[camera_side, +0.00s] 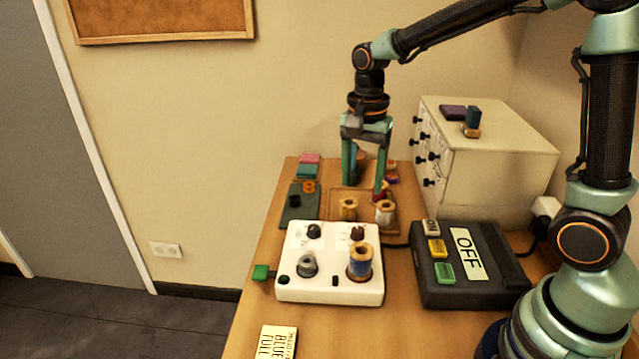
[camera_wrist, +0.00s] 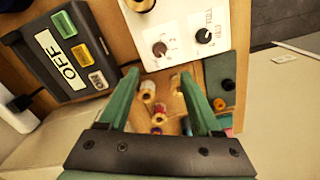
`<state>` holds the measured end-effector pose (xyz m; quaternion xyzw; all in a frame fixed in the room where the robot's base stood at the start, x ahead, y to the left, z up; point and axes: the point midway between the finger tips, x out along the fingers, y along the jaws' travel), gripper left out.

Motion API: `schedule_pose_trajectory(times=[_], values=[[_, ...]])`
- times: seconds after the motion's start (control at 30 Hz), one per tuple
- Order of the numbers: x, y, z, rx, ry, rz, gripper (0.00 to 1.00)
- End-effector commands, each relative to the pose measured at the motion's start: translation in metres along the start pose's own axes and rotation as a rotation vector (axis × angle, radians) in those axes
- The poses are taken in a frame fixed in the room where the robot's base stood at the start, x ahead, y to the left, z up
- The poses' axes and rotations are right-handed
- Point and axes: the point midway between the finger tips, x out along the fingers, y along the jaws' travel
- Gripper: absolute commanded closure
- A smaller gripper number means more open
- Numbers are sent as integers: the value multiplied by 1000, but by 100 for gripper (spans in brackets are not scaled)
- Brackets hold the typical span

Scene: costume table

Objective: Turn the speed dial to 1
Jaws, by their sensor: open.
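A white control box (camera_side: 330,288) stands on the table and carries two small knobs. One is a black knob (camera_side: 314,230) at the left, the other a brownish knob (camera_side: 357,234) at the right. The wrist view shows the black knob (camera_wrist: 203,35) and brownish knob (camera_wrist: 159,48) with printed labels, too small to tell which is the speed dial or where it points. My gripper (camera_side: 364,188) is open and empty, pointing down behind the box, above the thread spools. In the wrist view my gripper (camera_wrist: 160,77) has spools between its fingers.
A blue spool (camera_side: 360,263) and a grey peg (camera_side: 307,265) stand on the box's front half. Gold (camera_side: 348,208) and white (camera_side: 385,212) spools stand behind it. A black OFF unit (camera_side: 500,288) is right; a drawer cabinet (camera_side: 500,165) is behind. A card (camera_side: 277,342) lies in front.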

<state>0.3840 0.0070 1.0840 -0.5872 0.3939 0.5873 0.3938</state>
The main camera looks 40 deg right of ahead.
Motion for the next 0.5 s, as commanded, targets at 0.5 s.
schedule_pose_trajectory(times=[0.5], values=[[88,2,1,-3,-2,6,35]])
